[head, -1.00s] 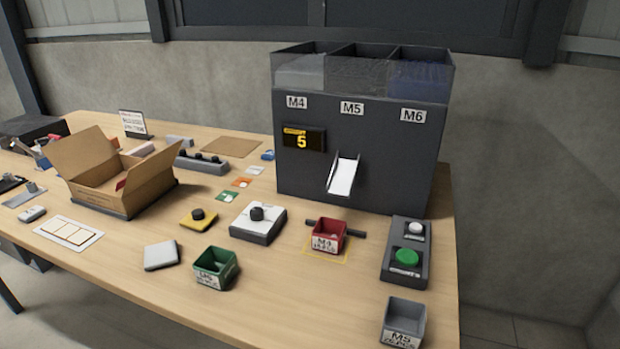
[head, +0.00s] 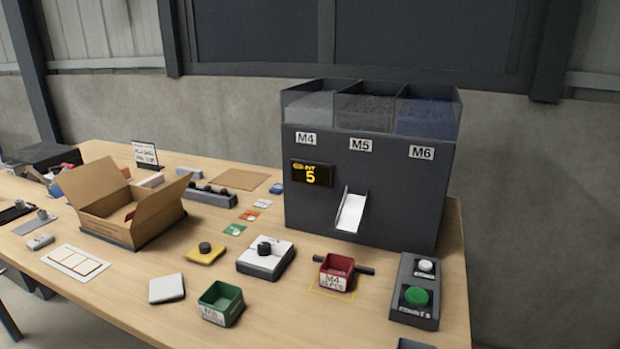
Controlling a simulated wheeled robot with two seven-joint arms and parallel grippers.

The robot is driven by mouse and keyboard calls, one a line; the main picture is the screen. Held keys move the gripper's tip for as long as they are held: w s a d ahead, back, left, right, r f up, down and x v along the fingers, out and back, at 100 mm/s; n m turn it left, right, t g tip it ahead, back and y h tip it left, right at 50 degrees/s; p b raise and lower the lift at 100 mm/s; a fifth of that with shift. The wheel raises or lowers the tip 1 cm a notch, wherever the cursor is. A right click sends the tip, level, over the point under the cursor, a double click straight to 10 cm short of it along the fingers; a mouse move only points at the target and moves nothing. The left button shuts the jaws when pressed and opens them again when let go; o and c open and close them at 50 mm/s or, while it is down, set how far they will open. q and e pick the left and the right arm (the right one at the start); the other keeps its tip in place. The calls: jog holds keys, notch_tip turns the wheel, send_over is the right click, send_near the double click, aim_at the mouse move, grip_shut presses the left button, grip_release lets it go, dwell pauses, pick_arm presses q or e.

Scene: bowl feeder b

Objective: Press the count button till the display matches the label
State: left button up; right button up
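The display (head: 312,174) on the dark feeder (head: 400,185) shows a yellow 5. The button box (head: 405,311) at the right front of the table carries a white button (head: 426,265) and a larger green button (head: 416,296); the lettering beside them is too small to read. A red bin (head: 336,272) labelled M4, with a smaller count line that looks like 15 PCS, sits in a yellow outline below the chute (head: 351,212). A green bin (head: 220,302) with a blurred label stands to its left. Neither of my grippers shows.
A grey bin (head: 415,344) is mostly cut off at the bottom edge. An open carton (head: 120,203) is at left. Bare table lies between the green and red bins.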

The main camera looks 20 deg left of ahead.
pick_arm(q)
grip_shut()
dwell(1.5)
